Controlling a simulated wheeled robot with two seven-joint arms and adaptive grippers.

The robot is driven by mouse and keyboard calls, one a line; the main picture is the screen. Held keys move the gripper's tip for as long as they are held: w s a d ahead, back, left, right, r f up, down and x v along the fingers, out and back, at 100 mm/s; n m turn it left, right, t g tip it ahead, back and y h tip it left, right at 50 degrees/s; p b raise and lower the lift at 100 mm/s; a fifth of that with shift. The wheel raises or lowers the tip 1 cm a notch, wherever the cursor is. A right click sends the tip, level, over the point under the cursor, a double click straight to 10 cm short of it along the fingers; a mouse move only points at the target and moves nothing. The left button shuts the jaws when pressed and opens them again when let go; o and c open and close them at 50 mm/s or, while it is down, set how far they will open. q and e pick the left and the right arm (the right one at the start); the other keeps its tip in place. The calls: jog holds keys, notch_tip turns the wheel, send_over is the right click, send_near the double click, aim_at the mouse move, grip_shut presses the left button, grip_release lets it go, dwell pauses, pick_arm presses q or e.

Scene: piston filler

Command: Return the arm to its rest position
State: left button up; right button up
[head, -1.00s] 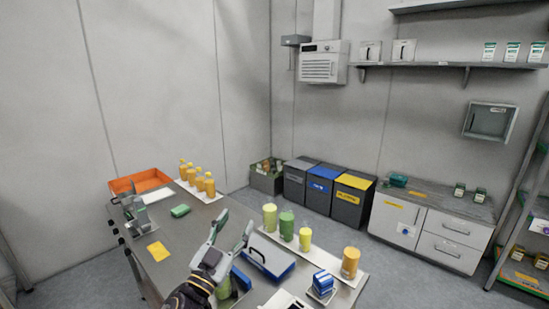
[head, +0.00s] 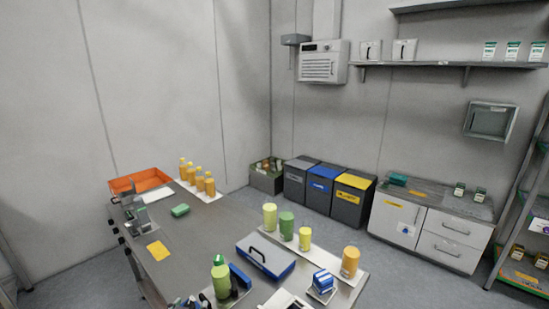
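Neither of my grippers can be made out in the head view. The steel worktable (head: 190,245) lies open to view. At its near edge stands a green bottle with a green cap (head: 221,278), with a blue object (head: 240,275) beside it. Small dark and pale shapes at the bottom edge, left of the bottle, are cut off and too unclear to name.
A blue case (head: 265,258) with a black handle lies mid-table. Green and yellow containers (head: 287,225) and an orange jar (head: 350,262) stand on a white strip. Orange bottles (head: 199,180) and an orange tray (head: 122,186) stand at the far end. Bins (head: 320,187) line the wall.

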pick_arm(q)
jog(key=s+f+m+g+h, duration=0.1)
jog(key=s+f+g, duration=0.35)
jog(key=s, duration=0.35)
jog(key=s+f+g+h, duration=0.1)
jog(key=s+f+g, duration=0.2)
jog(key=s+f, duration=0.35)
jog(key=s+f+g, duration=0.1)
jog(key=s+f, duration=0.1)
jog(key=f, duration=1.4)
jog(key=s+f+g, duration=0.1)
jog(key=s+f, duration=0.1)
jog(key=f, duration=1.4)
jog(key=s+a+f, duration=0.3)
jog(key=s+f, duration=1.5)
jog(key=s, duration=0.4)
jog(key=shift+s+a+f+m+g+y, duration=0.2)
jog(key=shift+f+m+g+y, duration=0.1)
jog(key=shift+f+m+g, duration=0.1)
